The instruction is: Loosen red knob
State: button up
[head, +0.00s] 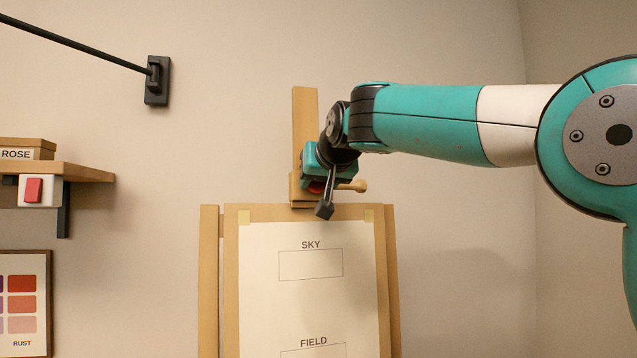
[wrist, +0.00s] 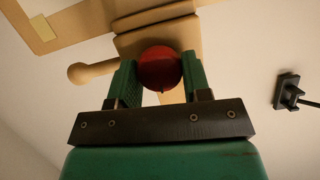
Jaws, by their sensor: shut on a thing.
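The red knob (wrist: 159,67) sits on the wooden clamp block of the easel, between the green fingers of my gripper (wrist: 158,80) in the wrist view. My gripper is shut on it, one finger against each side. In the head view my gripper (head: 322,185) is at the easel's upper mast, and only a small red part of the knob (head: 316,187) shows beneath it. The easel (head: 305,120) holds a board with a paper sheet marked SKY and FIELD. A wooden peg (wrist: 92,72) sticks out to the left of the knob in the wrist view.
A wooden shelf (head: 85,172) with a box labelled ROSE (head: 20,153) and a red switch (head: 33,190) is on the left wall. A black wall bracket (head: 157,80) holds a rod above. A colour chart (head: 22,300) hangs at lower left. The wall right of the easel is clear.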

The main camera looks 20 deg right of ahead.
jog(key=m+y+b, duration=0.1)
jog(key=m+b, duration=0.1)
jog(key=m, duration=0.1)
jog(key=shift+d+f+b, duration=0.15)
jog(key=shift+b, duration=0.15)
jog(key=m+y+b, duration=0.1)
jog(key=m, duration=0.2)
jog(key=shift+t+y+b, duration=0.3)
jog(key=shift+y+b, duration=0.05)
jog(key=shift+y, duration=0.05)
jog(key=m+y+b, duration=0.1)
jog(key=m, duration=0.2)
jog(key=shift+d+t, duration=0.1)
jog(key=shift+t, duration=0.2)
jog(key=shift+m+t+b, duration=0.5)
jog(key=shift+m+b, duration=0.15)
jog(key=shift+m, duration=0.95)
jog(key=shift+y, duration=0.3)
jog(key=o, duration=0.9)
jog(key=shift+s, duration=0.1)
jog(key=b+v, duration=0.4)
jog(key=v, duration=1.3)
jog(key=shift+s+d+f+b, duration=0.1)
jog(key=shift+s+b, duration=0.05)
jog(key=shift+b, duration=0.25)
